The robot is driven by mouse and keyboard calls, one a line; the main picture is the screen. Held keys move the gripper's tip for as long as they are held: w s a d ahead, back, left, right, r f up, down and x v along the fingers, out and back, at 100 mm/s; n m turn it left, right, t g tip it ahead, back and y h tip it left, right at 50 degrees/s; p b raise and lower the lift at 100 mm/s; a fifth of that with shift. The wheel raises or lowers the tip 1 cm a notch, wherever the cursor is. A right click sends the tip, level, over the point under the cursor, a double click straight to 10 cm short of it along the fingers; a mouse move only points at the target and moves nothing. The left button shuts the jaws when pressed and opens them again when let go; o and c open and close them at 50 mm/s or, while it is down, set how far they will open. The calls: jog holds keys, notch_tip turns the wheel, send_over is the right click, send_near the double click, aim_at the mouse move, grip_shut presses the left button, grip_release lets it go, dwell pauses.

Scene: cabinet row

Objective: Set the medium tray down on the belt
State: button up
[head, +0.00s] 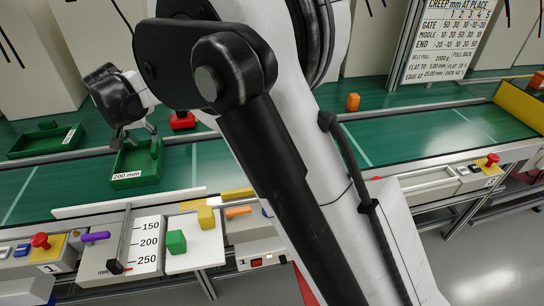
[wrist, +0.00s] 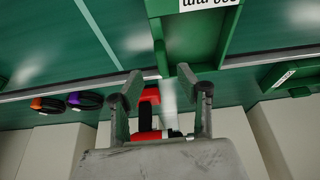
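The medium tray, a green open box labelled "200 mm" (head: 136,178), sits on the green belt (head: 75,178) left of my arm in the head view. It looks flat; any small gap beneath it cannot be made out. My gripper (head: 136,139) is above its back side, with its fingers apart. In the wrist view the tray (wrist: 236,30) shows at the top, its label upside down. The gripper fingers (wrist: 159,78) are spread there, with a narrow green upright part of the tray just beyond and between the tips. No firm grip on it shows.
Another green tray (head: 45,142) lies behind the belt at left. A red object (head: 182,121) stands behind the belt near my gripper. A scale board marked 150, 200, 250 (head: 120,255) with coloured blocks is in front. The belt right of my arm is clear.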

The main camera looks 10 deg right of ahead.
jog(key=s+d+r, duration=0.4)
jog(key=d+r, duration=0.1)
jog(key=d, duration=0.4)
jog(key=s+d+r+t, duration=0.1)
jog(key=s+d+r, duration=0.3)
jog(key=d, duration=0.6)
jog(key=s+d+r, duration=0.3)
jog(key=d+r, duration=0.2)
jog(key=d, duration=0.4)
jog(key=s+d+f+t, duration=0.1)
jog(key=s+d+f, duration=0.1)
jog(key=s+d, duration=0.7)
jog(key=s+d+f, duration=0.3)
jog(key=s+d, duration=0.6)
jog(key=s, duration=0.5)
jog(key=shift+f+m+t, duration=0.25)
jog(key=shift+m+t, duration=0.05)
jog(key=shift+t, duration=0.1)
jog(key=shift+c, duration=0.3)
